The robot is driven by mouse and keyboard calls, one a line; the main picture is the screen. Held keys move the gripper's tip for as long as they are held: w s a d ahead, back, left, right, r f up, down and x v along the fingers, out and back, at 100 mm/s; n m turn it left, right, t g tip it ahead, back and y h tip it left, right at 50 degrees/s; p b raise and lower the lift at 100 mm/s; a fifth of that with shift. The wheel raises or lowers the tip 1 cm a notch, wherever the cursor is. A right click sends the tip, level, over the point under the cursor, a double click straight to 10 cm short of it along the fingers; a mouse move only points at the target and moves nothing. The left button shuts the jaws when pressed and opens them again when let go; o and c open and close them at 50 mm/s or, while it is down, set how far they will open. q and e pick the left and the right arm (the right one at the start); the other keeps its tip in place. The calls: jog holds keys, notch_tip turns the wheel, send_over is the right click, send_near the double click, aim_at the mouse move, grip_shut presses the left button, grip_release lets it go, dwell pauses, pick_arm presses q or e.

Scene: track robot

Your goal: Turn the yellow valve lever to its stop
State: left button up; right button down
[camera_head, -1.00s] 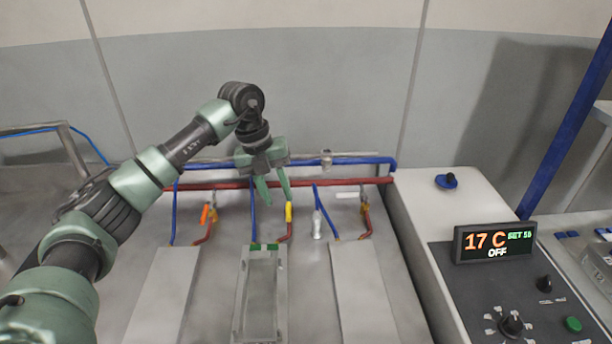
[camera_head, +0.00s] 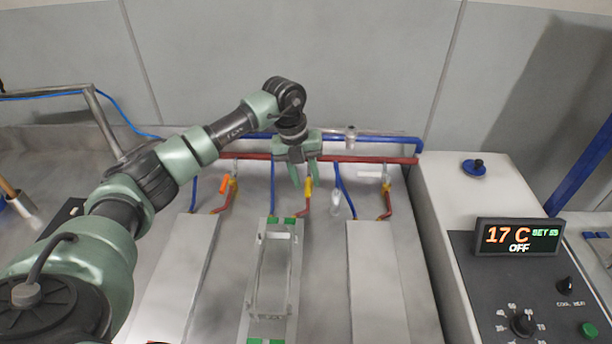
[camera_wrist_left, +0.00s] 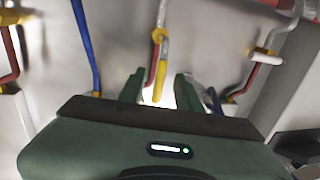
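The yellow valve lever (camera_head: 308,188) hangs down at the middle pipe branch, between an orange lever and a white one. In the left wrist view the yellow lever (camera_wrist_left: 160,80) points down into the gap between the fingers. My left gripper (camera_head: 304,180) is open, its fingers pointing down at the lever. In the left wrist view the fingers of this gripper (camera_wrist_left: 161,90) stand on both sides of the lever, with space visible on each side. Whether either finger touches it I cannot tell. My right gripper is not in view.
An orange lever (camera_head: 225,183) is to the left and a white lever (camera_head: 369,175) to the right. Red (camera_head: 390,160) and blue (camera_head: 395,141) pipes run behind. A clear-framed fixture (camera_head: 251,300) lies in front, between two grey plates. A control console (camera_head: 455,215) stands at the right.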

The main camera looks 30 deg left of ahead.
pick_arm(q)
grip_shut()
dwell(1.4)
